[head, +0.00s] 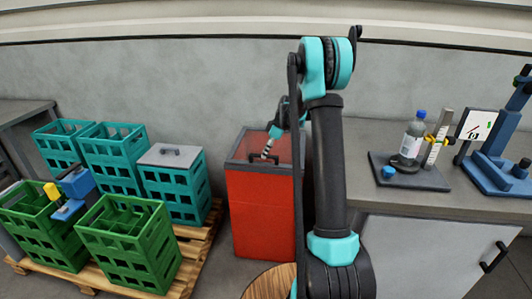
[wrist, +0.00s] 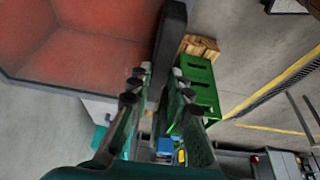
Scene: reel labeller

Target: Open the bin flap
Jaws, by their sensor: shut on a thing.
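The red bin (head: 262,215) stands against the wall between the crates and the counter. Its top has a dark grey rim (head: 234,160) with a reddish area inside. My gripper (head: 266,155) reaches down to the top of the bin, near its front. In the wrist view my gripper (wrist: 160,75) has its two fingers on either side of a dark bar (wrist: 172,35), which looks like the flap's handle, and is shut on it. A red surface of the bin (wrist: 80,35) with a grey edge fills the upper left there. How far the flap stands open is unclear.
Green crates (head: 130,245) and teal crates (head: 172,190) stand on a wooden pallet (head: 205,240) left of the bin. The counter (head: 430,200) on the right carries a bottle (head: 412,140) on a dark base and a blue stand (head: 495,165).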

